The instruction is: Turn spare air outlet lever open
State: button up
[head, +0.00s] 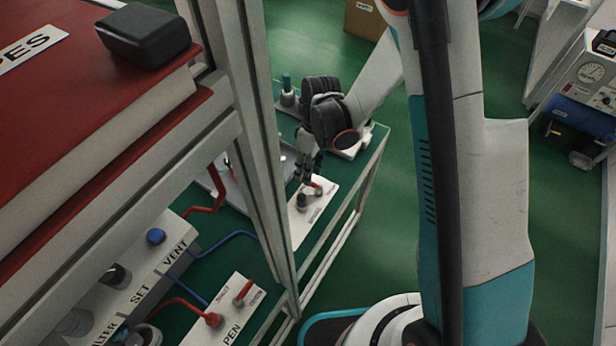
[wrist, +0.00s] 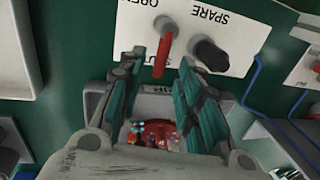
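The spare air outlet is a white plate in the wrist view (wrist: 250,35), marked SPARE, OPEN and SHUT. Its red lever (wrist: 163,45) points toward SHUT, whose lettering is partly covered. A black outlet fitting (wrist: 210,54) stands beside the lever. My gripper (wrist: 160,68) is open, with one finger on each side of the lever's free end; I cannot tell whether either touches it. In the head view my gripper (head: 309,172) is over the far end of the plate (head: 314,212), close to the lever (head: 316,188).
A frame post (head: 262,130) stands left of my gripper in the head view. A second plate (head: 228,310) with red parts lies nearer, beside a panel (head: 150,270) with hoses. A blue hose (wrist: 250,80) runs right of the plate.

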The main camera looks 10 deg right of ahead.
jog(key=shift+s+a+f, duration=0.15)
jog(key=shift+s+f, duration=0.05)
jog(key=shift+f, duration=0.9)
grip_shut()
